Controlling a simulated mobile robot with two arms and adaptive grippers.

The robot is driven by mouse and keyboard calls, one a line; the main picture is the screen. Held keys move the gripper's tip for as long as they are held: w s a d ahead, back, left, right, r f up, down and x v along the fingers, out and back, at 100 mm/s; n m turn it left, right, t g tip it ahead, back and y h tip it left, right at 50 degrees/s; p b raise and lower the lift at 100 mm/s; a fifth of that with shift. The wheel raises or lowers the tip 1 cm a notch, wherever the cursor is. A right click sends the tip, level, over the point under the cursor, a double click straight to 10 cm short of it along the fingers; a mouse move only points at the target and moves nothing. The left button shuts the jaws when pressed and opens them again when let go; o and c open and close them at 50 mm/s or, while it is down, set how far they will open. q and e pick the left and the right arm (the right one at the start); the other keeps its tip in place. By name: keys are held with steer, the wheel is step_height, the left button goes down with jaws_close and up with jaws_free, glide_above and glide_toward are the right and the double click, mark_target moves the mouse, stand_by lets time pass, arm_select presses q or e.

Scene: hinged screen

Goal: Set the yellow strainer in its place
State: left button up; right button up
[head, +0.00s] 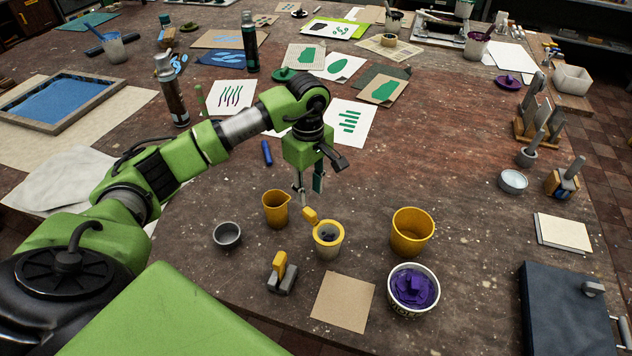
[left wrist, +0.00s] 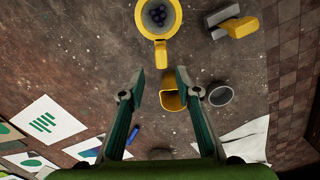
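In the left wrist view the strainer's yellow ring (left wrist: 142,29) is at the top, with dark round bits inside and the handle (left wrist: 160,50) towards my fingers. My left gripper (head: 309,190) hangs above the table behind the strainer. In the left wrist view its fingers (left wrist: 160,82) are apart with nothing held; the handle lies just beyond the tips. My right gripper is not in view.
An amber jug (head: 276,209) stands close left of the strainer, a yellow bucket (head: 411,232) to the right. A purple ink tub (head: 414,291), a brown card (head: 343,301), a yellow-handled block (head: 281,275) and a grey cup (head: 227,235) are near.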

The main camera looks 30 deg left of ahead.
mark_target(310, 210)
arm_select(q)
steer(key=f, duration=0.1)
steer(key=s+f+b, duration=0.1)
steer(key=f, duration=0.1)
steer(key=shift+b, duration=0.3)
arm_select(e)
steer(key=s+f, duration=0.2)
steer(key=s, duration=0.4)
arm_select(q)
steer(key=f, duration=0.1)
steer(key=f+b, duration=0.1)
steer(key=shift+w+f, duration=0.4)
steer(key=shift+f, duration=0.5)
steer(key=c, duration=0.4)
jaws_close()
steer(key=shift+r, duration=0.6)
steer(key=shift+r+p, duration=0.45)
steer(key=shift+r, duration=0.1)
steer(key=shift+r+p, duration=0.5)
steer(key=shift+r, duration=0.45)
steer(key=shift+r+p, duration=0.75)
steer(key=shift+r, duration=0.8)
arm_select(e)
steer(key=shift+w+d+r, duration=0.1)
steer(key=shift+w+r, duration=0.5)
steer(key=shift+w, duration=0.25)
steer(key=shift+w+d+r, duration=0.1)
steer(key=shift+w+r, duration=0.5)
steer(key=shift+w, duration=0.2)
